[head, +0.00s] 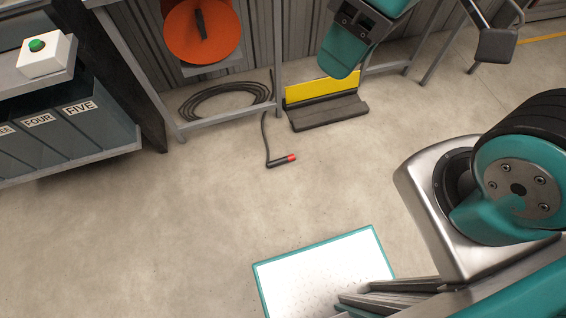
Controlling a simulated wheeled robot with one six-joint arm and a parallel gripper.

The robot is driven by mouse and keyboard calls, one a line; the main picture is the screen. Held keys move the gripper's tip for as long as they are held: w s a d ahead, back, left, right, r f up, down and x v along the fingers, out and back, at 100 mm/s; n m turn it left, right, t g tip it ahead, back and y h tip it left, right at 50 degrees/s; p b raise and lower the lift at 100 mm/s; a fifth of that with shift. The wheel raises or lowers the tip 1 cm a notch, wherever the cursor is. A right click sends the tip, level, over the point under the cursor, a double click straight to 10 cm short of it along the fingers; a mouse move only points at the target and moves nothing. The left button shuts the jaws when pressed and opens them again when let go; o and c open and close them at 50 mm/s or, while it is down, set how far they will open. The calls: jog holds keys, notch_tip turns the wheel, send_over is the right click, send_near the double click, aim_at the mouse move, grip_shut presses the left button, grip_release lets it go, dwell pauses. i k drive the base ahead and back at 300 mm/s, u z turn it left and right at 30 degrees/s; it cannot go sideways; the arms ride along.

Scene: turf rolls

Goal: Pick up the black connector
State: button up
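The black connector (278,163) lies on the concrete floor near the middle of the head view. Teal and metal parts of my arm show at the right, but I cannot make out my gripper's fingers anywhere in this view.
A coiled black cable (222,101) lies under a grey metal frame (181,131) with an orange disc (202,30). A yellow and dark bracket-like piece (322,90) stands right of it. Labelled grey bins (88,125) are at the left. Floor around the connector is open on the left and below.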

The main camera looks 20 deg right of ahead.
aim_at(290, 158)
jog(key=z, duration=2.15)
jog(key=i, duration=1.8)
jog(key=u, duration=3.9)
